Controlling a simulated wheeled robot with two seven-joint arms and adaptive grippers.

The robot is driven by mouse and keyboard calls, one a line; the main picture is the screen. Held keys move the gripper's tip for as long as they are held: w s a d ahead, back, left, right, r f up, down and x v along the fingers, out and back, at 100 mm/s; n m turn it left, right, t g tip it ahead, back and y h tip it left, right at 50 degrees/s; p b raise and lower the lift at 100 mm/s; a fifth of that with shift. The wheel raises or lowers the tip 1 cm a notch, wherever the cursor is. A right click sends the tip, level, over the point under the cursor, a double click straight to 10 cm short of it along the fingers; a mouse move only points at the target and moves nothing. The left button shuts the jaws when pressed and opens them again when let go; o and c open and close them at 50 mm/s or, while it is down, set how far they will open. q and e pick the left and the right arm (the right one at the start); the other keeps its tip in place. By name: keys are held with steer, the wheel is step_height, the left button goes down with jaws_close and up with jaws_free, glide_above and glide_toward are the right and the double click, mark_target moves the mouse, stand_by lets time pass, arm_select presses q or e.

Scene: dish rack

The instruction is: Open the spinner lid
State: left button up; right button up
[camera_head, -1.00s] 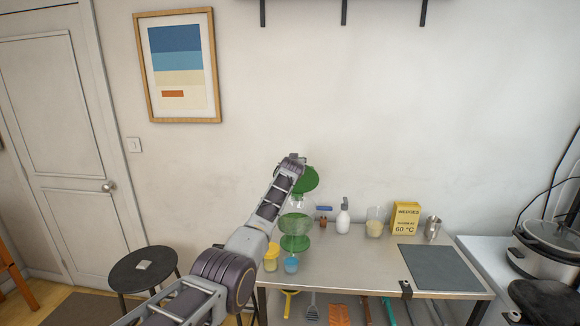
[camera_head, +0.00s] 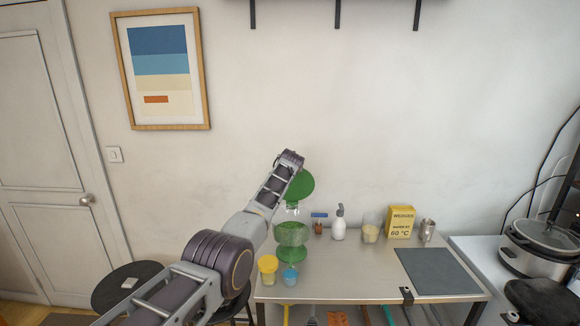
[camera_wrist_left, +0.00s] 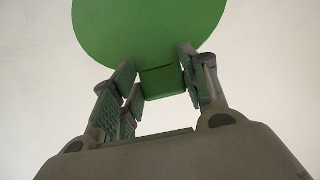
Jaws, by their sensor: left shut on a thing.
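The green spinner lid (camera_head: 301,186) is up in the air, tilted, above the spinner. My left gripper (camera_head: 293,208) is at the lid's underside, partly hidden by my arm in the head view. In the left wrist view the lid shows as a large green disc (camera_wrist_left: 150,30), and my left gripper (camera_wrist_left: 158,82) is shut on its green block-shaped part between the fingers. The spinner bowl (camera_head: 291,234), clear with green inside and a green base, stands on the table's left part, uncovered below the lid. My right gripper is not in view.
A yellow-lidded jar (camera_head: 267,268) and a blue cup (camera_head: 290,277) stand in front of the spinner on the metal table (camera_head: 345,280). Behind are a white pump bottle (camera_head: 339,225), a glass jar (camera_head: 370,233) and a yellow box (camera_head: 400,222). A dark mat (camera_head: 437,271) lies at right.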

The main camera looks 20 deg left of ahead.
arm_select(q)
steer(key=shift+f, duration=0.15)
steer(key=o, duration=1.4)
steer(key=shift+o, duration=0.2)
steer(key=shift+s, duration=0.1)
steer(key=shift+s+d+r, duration=0.15)
steer(key=shift+r, duration=0.1)
steer(key=v, duration=1.1)
steer(key=shift+s, duration=0.3)
steer(key=shift+f, duration=0.1)
stand_by(0.4)
